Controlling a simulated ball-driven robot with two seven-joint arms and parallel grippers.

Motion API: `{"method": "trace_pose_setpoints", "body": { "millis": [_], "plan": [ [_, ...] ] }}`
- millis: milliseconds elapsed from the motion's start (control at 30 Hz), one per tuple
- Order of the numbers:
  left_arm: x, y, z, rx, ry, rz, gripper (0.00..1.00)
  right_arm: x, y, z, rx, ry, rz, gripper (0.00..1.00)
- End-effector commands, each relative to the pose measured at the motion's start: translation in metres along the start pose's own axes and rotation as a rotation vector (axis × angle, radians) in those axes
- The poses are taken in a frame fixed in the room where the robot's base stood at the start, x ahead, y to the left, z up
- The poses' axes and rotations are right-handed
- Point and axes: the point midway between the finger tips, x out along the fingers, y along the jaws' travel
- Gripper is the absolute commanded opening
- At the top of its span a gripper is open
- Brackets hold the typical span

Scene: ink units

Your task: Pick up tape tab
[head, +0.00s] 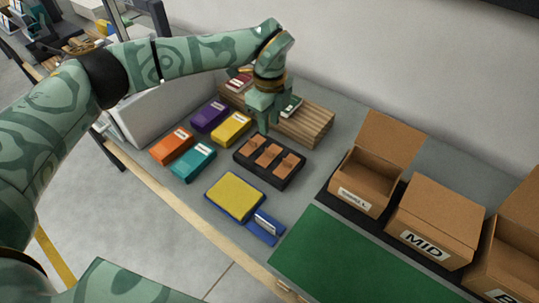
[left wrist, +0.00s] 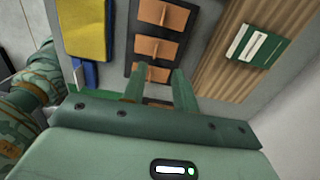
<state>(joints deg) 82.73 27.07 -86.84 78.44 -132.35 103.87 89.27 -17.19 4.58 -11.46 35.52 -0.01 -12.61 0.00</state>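Several brown tape tabs stand in a black holder (head: 248,158) on the grey table, each in its own slot; the middle tab (head: 268,155) is clear in the head view. In the left wrist view, the far tab (left wrist: 159,13) and middle tab (left wrist: 156,48) are plain, and the nearest tab (left wrist: 152,72) is partly hidden behind the fingers. My left gripper (head: 264,126) hangs fingers down just behind the holder's far edge. Its fingers (left wrist: 158,84) are apart with nothing held between them. My right gripper is not in view.
Purple, yellow, orange and teal boxes (head: 194,162) lie left of the holder. A yellow pad on a blue base (head: 236,195) lies in front. A slatted wooden board (head: 308,123) lies behind. Open cardboard boxes (head: 365,185) and a green mat (head: 350,262) are at right.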

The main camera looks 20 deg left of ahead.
Motion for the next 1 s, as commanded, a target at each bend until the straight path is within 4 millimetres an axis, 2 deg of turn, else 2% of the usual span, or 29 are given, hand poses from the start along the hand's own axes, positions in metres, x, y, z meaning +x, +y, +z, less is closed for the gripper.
{"method": "trace_pose_setpoints", "body": {
  "millis": [33,100,367,633,867,900,1000],
  "plan": [
    [0.014,0.001,-0.001,0.000,0.002,0.004,0.29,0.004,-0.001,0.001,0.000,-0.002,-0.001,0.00],
    [0.026,0.000,-0.001,0.001,0.002,0.002,0.29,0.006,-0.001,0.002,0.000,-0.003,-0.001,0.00],
    [0.044,0.001,-0.001,0.002,0.003,0.000,0.29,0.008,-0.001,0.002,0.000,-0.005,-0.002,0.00],
    [0.086,0.007,0.001,0.003,0.003,0.002,0.29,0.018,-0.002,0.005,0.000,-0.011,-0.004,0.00],
    [0.090,0.006,0.001,0.003,0.002,-0.002,0.29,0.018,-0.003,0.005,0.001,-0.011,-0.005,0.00],
    [0.090,0.006,0.001,0.003,0.002,-0.002,0.26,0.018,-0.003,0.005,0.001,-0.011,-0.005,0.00],
    [0.090,0.006,0.001,0.003,0.002,-0.002,0.00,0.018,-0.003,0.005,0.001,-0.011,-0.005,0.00]
  ]
}}
